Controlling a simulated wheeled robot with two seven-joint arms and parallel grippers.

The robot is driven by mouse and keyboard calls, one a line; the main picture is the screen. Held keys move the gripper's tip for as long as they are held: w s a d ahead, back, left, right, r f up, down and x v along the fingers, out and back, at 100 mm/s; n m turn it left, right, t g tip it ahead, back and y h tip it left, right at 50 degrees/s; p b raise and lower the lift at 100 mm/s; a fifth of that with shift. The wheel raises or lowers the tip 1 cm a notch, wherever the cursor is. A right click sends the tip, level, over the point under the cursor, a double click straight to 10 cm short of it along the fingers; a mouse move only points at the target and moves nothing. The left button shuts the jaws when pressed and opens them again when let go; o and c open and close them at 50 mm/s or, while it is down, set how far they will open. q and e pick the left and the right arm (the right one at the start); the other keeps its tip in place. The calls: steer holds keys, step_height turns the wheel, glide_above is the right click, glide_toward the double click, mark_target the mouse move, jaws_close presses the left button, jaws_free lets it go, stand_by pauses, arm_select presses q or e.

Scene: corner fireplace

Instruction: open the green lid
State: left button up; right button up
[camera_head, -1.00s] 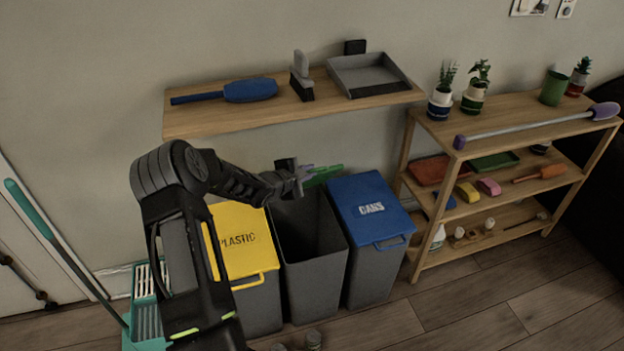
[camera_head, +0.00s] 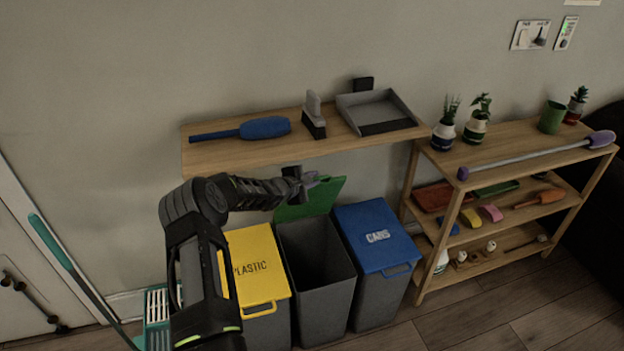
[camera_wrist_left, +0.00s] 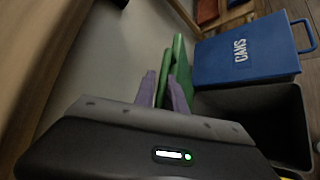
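The green lid (camera_head: 322,198) stands raised and tilted up at the back of the middle grey bin (camera_head: 318,290), whose mouth is open. My left gripper (camera_head: 312,181) is above the bin's back part, in front of the lid and overlapping its upper edge. In the left wrist view, the purple fingers (camera_wrist_left: 163,92) of my left gripper are close together beside the lid (camera_wrist_left: 181,62), which shows nearly edge-on. Whether they pinch its edge or only touch it cannot be told. My right gripper is not in view.
The yellow plastic bin lid (camera_head: 255,268) and blue cans bin lid (camera_head: 375,236) flank the middle bin and are shut. A wall shelf (camera_head: 215,155) with a brush and dustpan hangs close above the gripper. A wooden rack (camera_head: 425,190) stands at right.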

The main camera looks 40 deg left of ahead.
arm_select(q)
steer(key=shift+o, duration=1.4)
steer(key=shift+s, duration=0.15)
steer(key=shift+s+r, duration=0.15)
steer(key=shift+s, duration=0.3)
steer(key=v, duration=0.3)
steer(key=b+v, duration=0.1)
steer(key=v, duration=0.2)
steer(key=shift+s+r, duration=0.25)
steer(key=shift+r, duration=0.15)
